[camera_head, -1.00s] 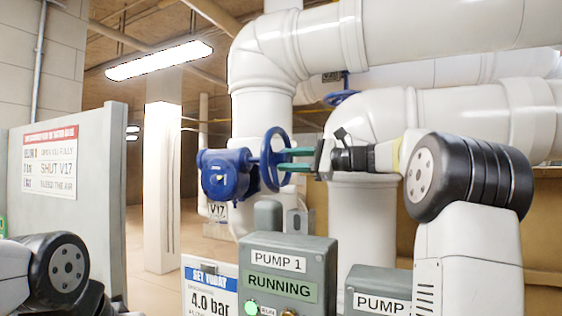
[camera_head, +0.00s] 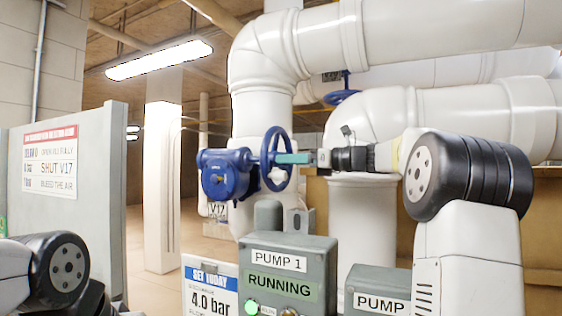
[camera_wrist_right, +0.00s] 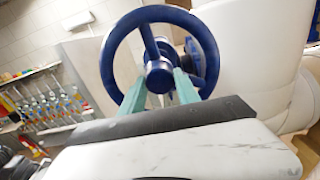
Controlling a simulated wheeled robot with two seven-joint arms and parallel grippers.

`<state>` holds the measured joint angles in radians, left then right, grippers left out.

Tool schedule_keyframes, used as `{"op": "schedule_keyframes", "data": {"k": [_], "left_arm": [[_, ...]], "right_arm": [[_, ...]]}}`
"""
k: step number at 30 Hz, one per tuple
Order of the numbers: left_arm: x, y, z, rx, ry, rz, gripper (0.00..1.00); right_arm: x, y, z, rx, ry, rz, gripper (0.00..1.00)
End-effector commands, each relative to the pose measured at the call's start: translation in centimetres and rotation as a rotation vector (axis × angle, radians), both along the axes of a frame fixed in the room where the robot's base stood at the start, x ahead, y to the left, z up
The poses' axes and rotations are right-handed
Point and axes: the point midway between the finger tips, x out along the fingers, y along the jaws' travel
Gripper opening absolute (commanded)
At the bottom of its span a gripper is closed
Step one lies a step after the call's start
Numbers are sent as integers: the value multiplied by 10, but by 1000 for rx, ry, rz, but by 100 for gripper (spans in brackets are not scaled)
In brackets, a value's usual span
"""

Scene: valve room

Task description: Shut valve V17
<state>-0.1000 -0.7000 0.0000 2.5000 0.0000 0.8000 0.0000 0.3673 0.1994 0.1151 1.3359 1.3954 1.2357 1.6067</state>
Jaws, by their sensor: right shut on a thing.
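Valve V17 has a blue body (camera_head: 226,174) on the white pipe and a blue handwheel (camera_head: 276,158) facing right, with a tag (camera_head: 217,210) below. The wheel (camera_wrist_right: 112,62) also shows in the right wrist view, with its hub and spokes. My right gripper (camera_head: 291,158) reaches in from the right with green fingers at the wheel's middle. In the right wrist view, its fingers (camera_wrist_right: 160,82) lie on either side of the hub area, shut on the wheel. The exact contact is partly hidden. My left arm shows at lower left, but its gripper is out of view.
Pump 1's grey box (camera_head: 288,262) reads RUNNING and stands below the valve. Pump 2's box (camera_head: 375,292) is beside it. A panel with written steps (camera_head: 50,162) stands left. A second blue wheel (camera_head: 342,97) sits behind the pipes.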

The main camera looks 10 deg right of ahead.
Motion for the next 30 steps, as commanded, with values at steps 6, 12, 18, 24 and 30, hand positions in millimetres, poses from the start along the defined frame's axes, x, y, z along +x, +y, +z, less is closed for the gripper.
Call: {"op": "schedule_keyframes", "data": {"k": [6, 12, 18, 24, 30], "left_arm": [[0, 0, 0, 0, 0, 0, 0], [0, 0, 0, 0, 0, 0, 0], [0, 0, 0, 0, 0, 0, 0], [0, 0, 0, 0, 0, 0, 0], [0, 0, 0, 0, 0, 0, 0]], "right_arm": [[0, 0, -2, 111, 170, -1, 0], [0, 0, -2, 199, 301, -1, 0], [-1, 0, -2, 263, 396, -1, 0], [-1, 0, -2, 299, 451, -1, 0], [-1, 0, -2, 313, 472, -1, 0]]}}
